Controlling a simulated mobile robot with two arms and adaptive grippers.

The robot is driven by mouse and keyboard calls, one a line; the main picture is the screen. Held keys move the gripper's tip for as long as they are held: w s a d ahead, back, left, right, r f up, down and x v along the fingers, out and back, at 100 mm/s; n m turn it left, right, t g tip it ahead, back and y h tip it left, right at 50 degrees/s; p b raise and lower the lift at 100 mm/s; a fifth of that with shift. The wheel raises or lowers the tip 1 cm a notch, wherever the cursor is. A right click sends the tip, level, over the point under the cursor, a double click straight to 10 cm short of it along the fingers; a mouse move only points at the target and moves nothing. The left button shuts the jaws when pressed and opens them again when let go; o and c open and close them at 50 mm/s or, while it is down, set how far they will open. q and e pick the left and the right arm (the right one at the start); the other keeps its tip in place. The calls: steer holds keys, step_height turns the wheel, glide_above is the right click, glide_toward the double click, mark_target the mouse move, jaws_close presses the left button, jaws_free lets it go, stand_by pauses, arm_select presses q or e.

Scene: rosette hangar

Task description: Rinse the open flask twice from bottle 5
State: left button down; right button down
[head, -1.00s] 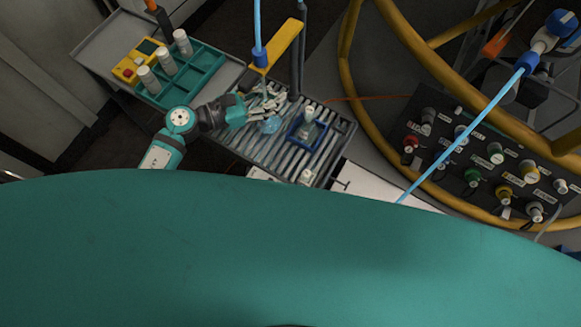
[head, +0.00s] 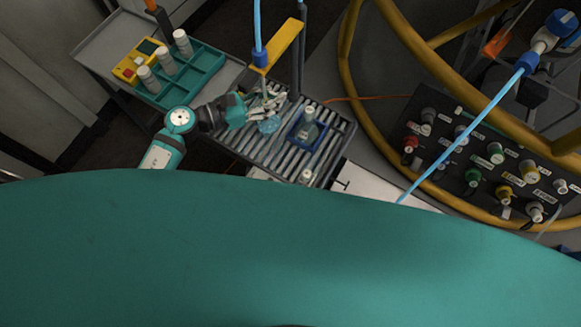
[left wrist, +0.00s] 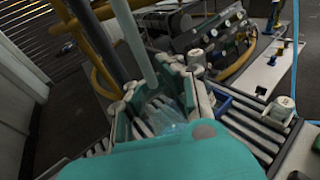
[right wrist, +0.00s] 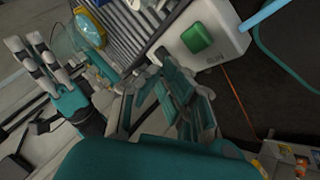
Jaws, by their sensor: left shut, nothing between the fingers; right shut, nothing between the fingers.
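My left gripper (head: 270,102) is shut and empty over the roller bench, beside a pale blue translucent piece (head: 270,124); the left wrist view shows that piece (left wrist: 168,118) beyond my teal wrist.
A yellow device (head: 128,68) sits beside the green tray. A yellow bracket (head: 282,45) and a blue hose (head: 257,25) hang over the bench. Yellow hoops (head: 345,60) and a valve panel (head: 450,125) stand at the right. A white box with a green button (right wrist: 198,38) is near the right gripper.

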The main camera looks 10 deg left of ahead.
steer(key=shift+r, duration=1.25)
steer(key=shift+r, duration=0.1)
step_height(320, 180, up, 6)
steer(key=shift+f, duration=0.1)
arm_select(q)
steer(key=s+a, duration=0.3)
steer(key=s, duration=0.5)
steer(key=shift+s+b, duration=0.25)
steer(key=shift+b, duration=0.2)
arm_select(e)
steer(key=shift+f, duration=0.45)
